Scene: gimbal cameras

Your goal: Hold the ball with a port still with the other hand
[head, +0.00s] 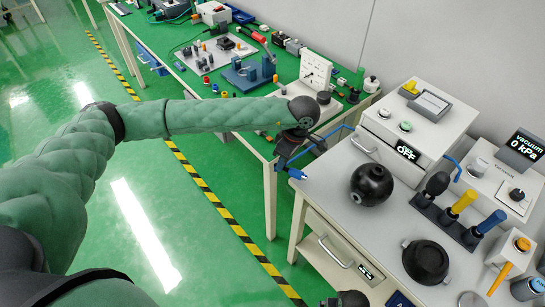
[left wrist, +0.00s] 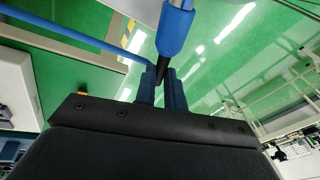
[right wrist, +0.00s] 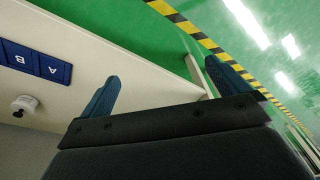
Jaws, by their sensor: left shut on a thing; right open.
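The ball with a port (head: 371,185) is a dark round ball on the light bench top, with a small pale port facing front left. My left gripper (head: 284,160) is left of the ball, past the bench's left edge, and not touching it. It is shut on a blue-sleeved hose end (left wrist: 174,32) with a dark tip, which the left wrist view shows between the fingers. My right gripper (right wrist: 168,90) is open and empty in the right wrist view, low beside the bench edge. The ball does not show in either wrist view.
A pump unit reading OFF (head: 405,135) stands behind the ball. A rack (head: 450,215) with several handled tools is to its right, and a black round bowl-like part (head: 426,262) in front. A vacuum gauge (head: 522,148) reads 0 kPa. A blue A/B card (right wrist: 37,62) lies on the bench.

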